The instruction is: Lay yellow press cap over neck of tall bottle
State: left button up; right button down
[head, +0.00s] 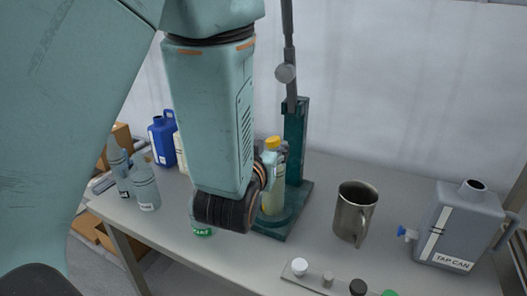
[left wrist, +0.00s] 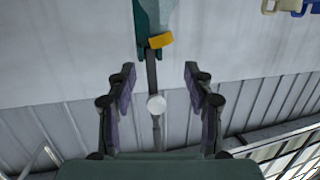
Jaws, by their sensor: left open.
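The tall bottle (head: 272,194), with pale yellowish contents, stands upright on the base of a dark green press (head: 295,140). The yellow press cap (head: 273,142) shows at the bottle's top; whether it is seated on the neck I cannot tell. In the left wrist view the yellow cap (left wrist: 161,41) shows beside the green press column, beyond my fingertips. My left gripper (left wrist: 160,78) is open and empty, its fingers apart on either side of the press lever in that view. In the head view it is mostly hidden behind my wrist, close to the bottle's upper part.
A metal mug (head: 352,212) stands right of the press, and a grey tap can (head: 459,226) farther right. Clear bottles (head: 145,186) and a blue jug (head: 161,140) stand left. A strip with small caps (head: 328,279) lies at the front edge. The press lever (head: 288,45) rises above the bottle.

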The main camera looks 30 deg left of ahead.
pick_arm(q)
jog(key=s+d+f+m+g+h+p, duration=0.15)
jog(key=s+f+g, duration=0.25)
jog(key=s+f, duration=0.55)
jog(key=s+d+f+g+h+p, duration=0.1)
jog(key=s+f+g+p, duration=0.35)
jog(key=f, duration=0.85)
jog(key=s+f+g+h, duration=0.1)
jog(key=s+f+g, duration=0.2)
jog(key=s, duration=0.6)
jog(key=s+d+f+m+g+h+b, duration=0.1)
jog(key=s+f+g, duration=0.3)
jog(key=s, duration=0.6)
notch_tip(320, 180, down, 2)
jog(key=shift+s+d+f, duration=0.1)
jog(key=shift+s+d, duration=0.05)
jog(key=shift+d, duration=0.1)
jog(key=shift+f+b, duration=0.1)
jog(key=shift+b, duration=0.25)
notch_tip(320, 180, down, 13)
jog(key=b, duration=1.3)
